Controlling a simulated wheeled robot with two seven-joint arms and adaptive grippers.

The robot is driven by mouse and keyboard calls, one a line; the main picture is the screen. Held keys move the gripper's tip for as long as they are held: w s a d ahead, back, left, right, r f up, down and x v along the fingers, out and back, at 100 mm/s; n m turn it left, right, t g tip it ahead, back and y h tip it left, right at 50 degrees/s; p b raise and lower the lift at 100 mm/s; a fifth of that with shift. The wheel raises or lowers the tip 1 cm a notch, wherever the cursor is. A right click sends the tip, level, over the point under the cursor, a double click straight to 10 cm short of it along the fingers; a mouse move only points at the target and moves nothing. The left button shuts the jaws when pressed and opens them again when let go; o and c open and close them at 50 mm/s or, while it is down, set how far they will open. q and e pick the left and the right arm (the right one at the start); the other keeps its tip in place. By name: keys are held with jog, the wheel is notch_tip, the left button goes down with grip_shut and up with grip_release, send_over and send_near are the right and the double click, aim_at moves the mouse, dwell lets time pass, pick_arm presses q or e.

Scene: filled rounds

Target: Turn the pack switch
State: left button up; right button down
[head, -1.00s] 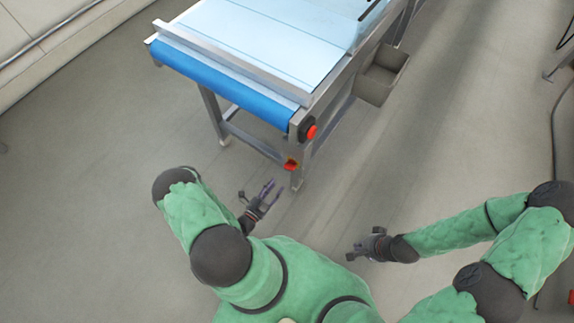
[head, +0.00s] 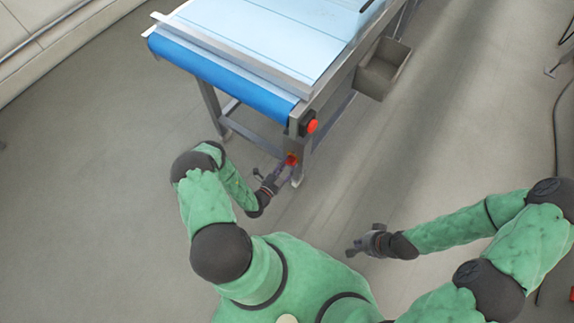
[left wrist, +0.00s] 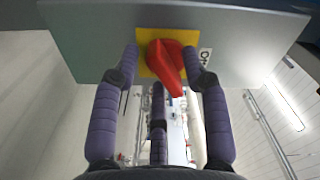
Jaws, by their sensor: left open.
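The pack switch is a red rotary knob (left wrist: 166,62) on a yellow plate (left wrist: 146,39), fixed to a grey panel (left wrist: 90,45) with partly hidden lettering beside it. Its handle points down and slightly right in the left wrist view. In the head view the switch (head: 291,159) sits low on the conveyor's near corner leg. My left gripper (head: 279,175) is open at the switch. Its purple fingers stand either side of the knob, with another finger below; I cannot tell whether they touch it. My right gripper (head: 357,246) hangs away from the conveyor; its jaw state is unclear.
The conveyor (head: 225,88) with a blue belt end stands ahead. A red round button (head: 311,125) sits on its corner above the switch. A grey bin (head: 382,70) hangs on its right side.

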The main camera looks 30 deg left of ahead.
pick_arm(q)
grip_shut()
jog(key=shift+d+n+b, duration=0.15)
jog(key=shift+n+b, duration=1.6)
jog(key=shift+n, duration=1.15)
grip_release()
